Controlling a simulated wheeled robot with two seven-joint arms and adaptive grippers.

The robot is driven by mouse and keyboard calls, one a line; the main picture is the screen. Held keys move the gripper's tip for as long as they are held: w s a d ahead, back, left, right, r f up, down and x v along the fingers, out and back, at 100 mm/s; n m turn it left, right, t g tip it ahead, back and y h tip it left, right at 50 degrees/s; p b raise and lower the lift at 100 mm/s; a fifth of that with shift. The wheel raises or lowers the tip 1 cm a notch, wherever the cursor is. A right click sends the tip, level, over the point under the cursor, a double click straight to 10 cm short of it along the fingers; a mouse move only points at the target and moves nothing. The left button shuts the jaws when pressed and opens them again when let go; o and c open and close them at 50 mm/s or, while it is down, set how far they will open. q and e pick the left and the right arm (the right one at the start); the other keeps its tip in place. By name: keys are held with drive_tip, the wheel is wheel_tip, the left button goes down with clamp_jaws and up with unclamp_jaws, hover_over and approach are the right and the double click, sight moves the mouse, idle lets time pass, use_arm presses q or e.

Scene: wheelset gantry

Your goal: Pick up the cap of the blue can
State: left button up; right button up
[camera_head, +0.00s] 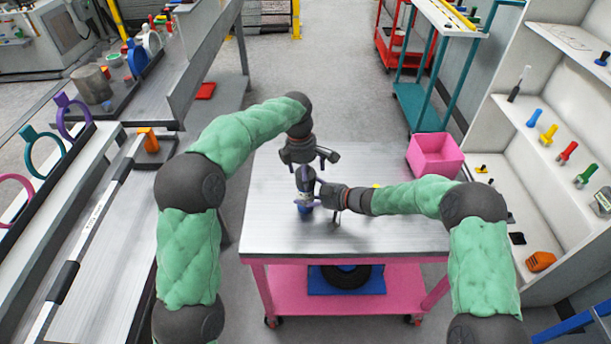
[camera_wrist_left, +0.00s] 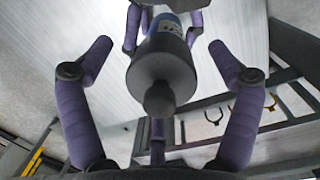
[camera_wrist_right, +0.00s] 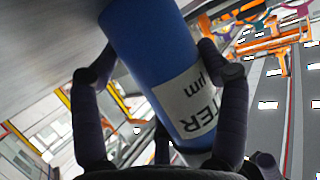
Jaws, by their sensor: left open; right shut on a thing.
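The blue can (camera_head: 304,209) stands upright on the metal top of the pink cart (camera_head: 275,215). My right gripper (camera_head: 318,194) is shut on the can's side; in the right wrist view its fingers lie on both sides of the blue can (camera_wrist_right: 142,45) and its white label. My left gripper (camera_head: 304,164) is above the can, pointing down. In the left wrist view the dark grey cap (camera_wrist_left: 160,82), with a knob on top, sits on the can between the open left fingers (camera_wrist_left: 160,60), which stand apart from it. The fingers partly hide the cap in the head view.
A pink bin (camera_head: 436,153) stands at the cart's back right corner. White shelves (camera_head: 550,110) with coloured tools are on the right, and a grey bench (camera_head: 185,85) is on the left. The cart top around the can is mostly clear.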

use_arm(q)
drive_tip(key=c, duration=1.1)
drive_tip(key=shift+s, duration=0.1)
drive_tip(key=shift+d, duration=0.1)
drive_tip(key=shift+r, duration=0.3)
drive_tip(key=shift+c, duration=0.4)
wheel_tip(320, 180, up, 12)
drive_tip(key=shift+r, duration=0.25)
